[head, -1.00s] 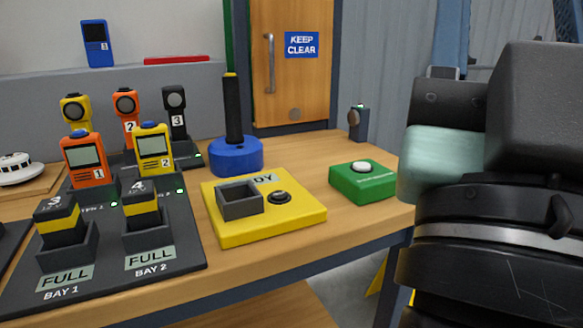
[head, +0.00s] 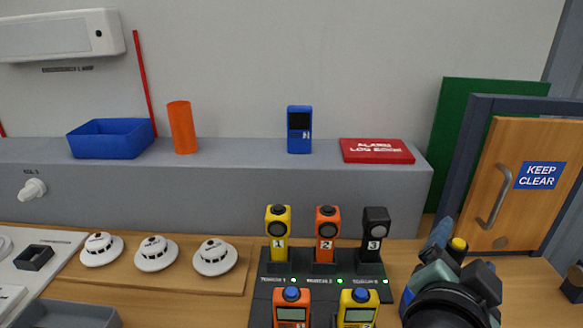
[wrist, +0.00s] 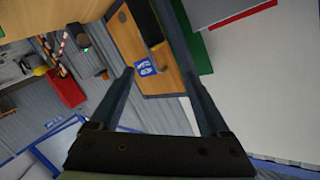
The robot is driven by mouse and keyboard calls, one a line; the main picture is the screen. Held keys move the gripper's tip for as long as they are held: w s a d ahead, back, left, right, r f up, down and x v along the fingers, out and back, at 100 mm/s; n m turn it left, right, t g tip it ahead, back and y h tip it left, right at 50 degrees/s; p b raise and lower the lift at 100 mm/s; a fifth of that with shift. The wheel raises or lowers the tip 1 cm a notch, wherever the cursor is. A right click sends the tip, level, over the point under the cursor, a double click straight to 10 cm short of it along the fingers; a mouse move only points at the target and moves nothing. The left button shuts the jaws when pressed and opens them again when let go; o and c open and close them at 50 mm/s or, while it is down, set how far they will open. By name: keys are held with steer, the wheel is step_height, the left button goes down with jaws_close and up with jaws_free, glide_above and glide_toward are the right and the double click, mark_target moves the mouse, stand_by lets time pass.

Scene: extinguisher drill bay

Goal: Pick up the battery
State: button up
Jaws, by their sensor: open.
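The charging bays that held two black batteries with yellow bands in the earlier head frame are out of the picture. My gripper (head: 443,240) is at the lower right of the head view, seen from behind, above the right part of the bench. In the wrist view my gripper (wrist: 158,72) has its two fingers apart with nothing between them. Beyond them is a wooden door (wrist: 128,45) with a blue sign.
Smoke detectors (head: 155,253) lie left. A red log book (head: 377,151) lies on the ledge.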

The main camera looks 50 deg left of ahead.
steer(key=s+a+f+m+g+h+p, duration=0.1)
steer(key=s+a+g+p, duration=0.3)
steer(key=p, duration=0.5)
steer(key=s+a+f+m+g+p, duration=0.2)
steer(key=s+g+p, duration=0.2)
steer(key=s+p, duration=0.3)
steer(key=s+d+r+m+g+h+p, duration=0.1)
steer(key=s+m+g+h+p, duration=0.15)
steer(key=s+g+p, duration=0.8)
steer(key=s+f+t, duration=0.1)
steer(key=f, duration=0.1)
steer(key=s+f+t+p, duration=0.1)
steer(key=f, duration=0.1)
steer(key=s+f+t+p, duration=0.1)
steer(key=s+f, duration=0.1)
steer(key=shift+d+n+t+h, duration=0.2)
steer(key=shift+n+t+h, duration=0.05)
steer(key=shift+n, duration=0.1)
steer(key=shift+w+a+f+p, duration=0.15)
steer(key=shift+f+p, duration=0.25)
steer(key=shift+f, duration=1.2)
steer(key=shift+w+a+f+p, duration=0.15)
steer(key=shift+f+p, duration=0.25)
steer(key=shift+f, duration=1.15)
steer(key=shift+d, duration=0.1)
steer(key=shift+w, duration=0.1)
jaws_close()
